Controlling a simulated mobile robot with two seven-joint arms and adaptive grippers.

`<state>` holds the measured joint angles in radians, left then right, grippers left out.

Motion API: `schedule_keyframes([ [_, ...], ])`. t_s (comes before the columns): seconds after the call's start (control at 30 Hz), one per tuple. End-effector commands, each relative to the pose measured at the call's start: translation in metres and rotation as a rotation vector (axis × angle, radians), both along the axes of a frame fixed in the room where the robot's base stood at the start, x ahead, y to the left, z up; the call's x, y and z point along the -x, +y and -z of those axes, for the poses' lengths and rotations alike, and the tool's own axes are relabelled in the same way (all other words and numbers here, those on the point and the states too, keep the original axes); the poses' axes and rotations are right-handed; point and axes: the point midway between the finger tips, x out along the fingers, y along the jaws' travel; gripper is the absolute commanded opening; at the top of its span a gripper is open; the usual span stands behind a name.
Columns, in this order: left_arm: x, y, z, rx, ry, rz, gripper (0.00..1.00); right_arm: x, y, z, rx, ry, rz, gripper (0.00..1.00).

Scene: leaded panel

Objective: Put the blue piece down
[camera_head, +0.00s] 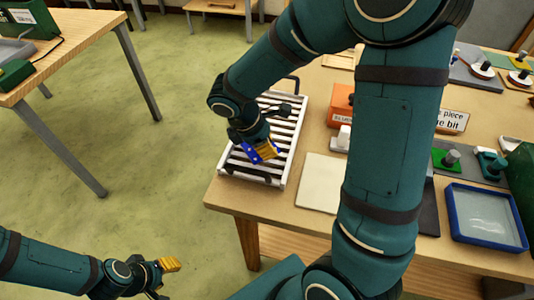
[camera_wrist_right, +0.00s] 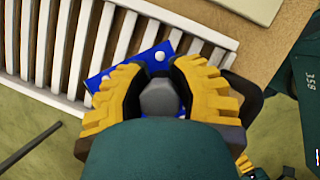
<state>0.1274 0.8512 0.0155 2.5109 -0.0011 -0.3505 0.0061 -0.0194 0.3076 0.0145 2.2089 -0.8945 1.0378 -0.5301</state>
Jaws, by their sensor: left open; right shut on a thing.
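The blue piece (camera_head: 252,156) is flat with small white dots; it also shows in the right wrist view (camera_wrist_right: 103,80). My right gripper (camera_head: 263,153) is shut on it with its yellow fingers, which flank it in the right wrist view (camera_wrist_right: 158,75). The piece is over the near part of the white slatted rack (camera_head: 288,162). I cannot tell whether it touches the slats. The fingers hide part of the piece. My left gripper (camera_head: 168,272) is open and empty, low at the lower left, away from the table.
The rack lies at the left edge of the wooden table (camera_head: 228,196). A pale square board (camera_head: 320,183) is to its right, with an orange block (camera_head: 341,105) behind. A blue-rimmed tray (camera_head: 453,213) is at the right. My right arm covers the table's middle.

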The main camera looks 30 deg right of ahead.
Motion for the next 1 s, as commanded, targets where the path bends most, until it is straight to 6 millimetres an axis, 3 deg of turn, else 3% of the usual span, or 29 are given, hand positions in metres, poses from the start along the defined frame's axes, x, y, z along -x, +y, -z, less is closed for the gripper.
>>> schedule_keyframes([
  [0.27,0.001,0.0,0.011,0.001,0.002,0.003,0.47,0.0,0.0,0.035,0.0,0.003,-0.001,0.0],
  [0.67,0.001,0.0,0.013,0.001,0.001,0.003,0.47,0.0,0.0,0.039,0.0,0.0,0.0,0.0],
  [0.7,0.0,0.0,0.013,0.0,0.001,0.003,0.47,0.0,0.0,0.038,0.0,0.001,0.0,0.36],
  [0.77,0.001,0.0,0.012,0.0,0.001,0.003,0.47,0.0,0.0,0.038,0.0,0.001,0.0,0.57],
  [1.0,0.001,0.0,0.012,0.001,0.001,0.003,0.47,0.0,0.0,0.038,0.0,0.001,0.0,0.57],
])
